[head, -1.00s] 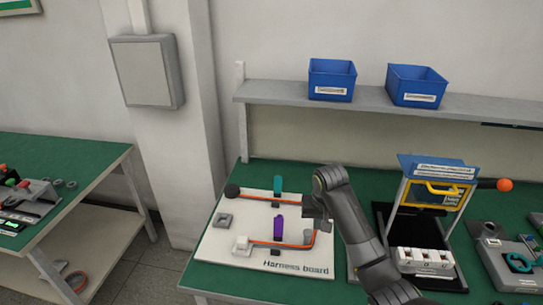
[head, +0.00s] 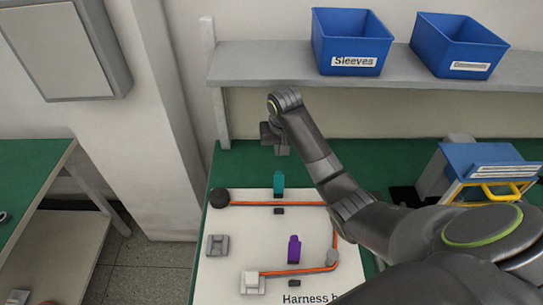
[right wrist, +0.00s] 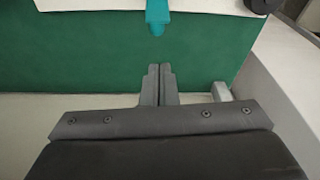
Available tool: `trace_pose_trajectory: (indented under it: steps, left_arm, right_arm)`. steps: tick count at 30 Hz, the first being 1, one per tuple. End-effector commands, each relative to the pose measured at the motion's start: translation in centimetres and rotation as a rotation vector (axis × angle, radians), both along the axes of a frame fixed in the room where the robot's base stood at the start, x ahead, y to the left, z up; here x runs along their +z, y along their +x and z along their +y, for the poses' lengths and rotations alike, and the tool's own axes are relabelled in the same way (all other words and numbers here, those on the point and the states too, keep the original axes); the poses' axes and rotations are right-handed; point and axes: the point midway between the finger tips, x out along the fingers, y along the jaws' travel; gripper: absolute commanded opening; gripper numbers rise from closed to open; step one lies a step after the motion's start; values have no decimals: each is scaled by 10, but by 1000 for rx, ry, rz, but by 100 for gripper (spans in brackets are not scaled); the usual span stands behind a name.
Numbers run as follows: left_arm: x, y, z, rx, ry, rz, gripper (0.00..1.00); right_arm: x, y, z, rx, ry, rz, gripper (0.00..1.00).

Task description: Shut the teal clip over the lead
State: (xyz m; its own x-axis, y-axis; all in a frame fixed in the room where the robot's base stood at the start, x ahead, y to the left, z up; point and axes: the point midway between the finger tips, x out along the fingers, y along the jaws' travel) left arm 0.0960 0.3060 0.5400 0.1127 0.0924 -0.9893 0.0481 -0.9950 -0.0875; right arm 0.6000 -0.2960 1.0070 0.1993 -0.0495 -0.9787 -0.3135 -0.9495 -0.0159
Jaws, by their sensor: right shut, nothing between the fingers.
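The teal clip (head: 279,182) stands upright, open, on the white harness board (head: 215,272), just behind the upper run of the orange lead (head: 255,204). In the right wrist view the teal clip (right wrist: 157,14) shows at the top edge. A small dark block (head: 279,211) sits in front of the lead there. My right gripper (head: 283,150) is above and behind the teal clip, apart from it. In the right wrist view its two fingers (right wrist: 160,68) are together with nothing between them. My left gripper is in no view.
A purple clip (head: 294,248) stands open by the lower lead run. A black round piece (head: 219,198), a grey block (head: 217,245) and a white connector (head: 252,282) are on the board. Blue bins (head: 352,40) stand on the shelf (head: 270,70) behind. Green bench (head: 240,160) lies bare behind the board.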

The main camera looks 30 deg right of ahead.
Motion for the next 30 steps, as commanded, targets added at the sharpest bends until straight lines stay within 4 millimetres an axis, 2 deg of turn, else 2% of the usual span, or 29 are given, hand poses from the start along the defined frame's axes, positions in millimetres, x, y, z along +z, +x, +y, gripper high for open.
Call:
trace_pose_trajectory:
  steps: [8,15,21,30]
  left_arm:
    - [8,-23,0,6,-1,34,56]
    - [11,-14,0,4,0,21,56]
    - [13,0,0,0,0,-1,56]
    - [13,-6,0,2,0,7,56]
  right_arm:
    - [-41,7,-2,0,1,6,0]
    - [-75,15,-3,1,0,3,0]
    - [-90,18,-4,1,0,1,0]
    - [-93,19,-4,1,0,0,0]
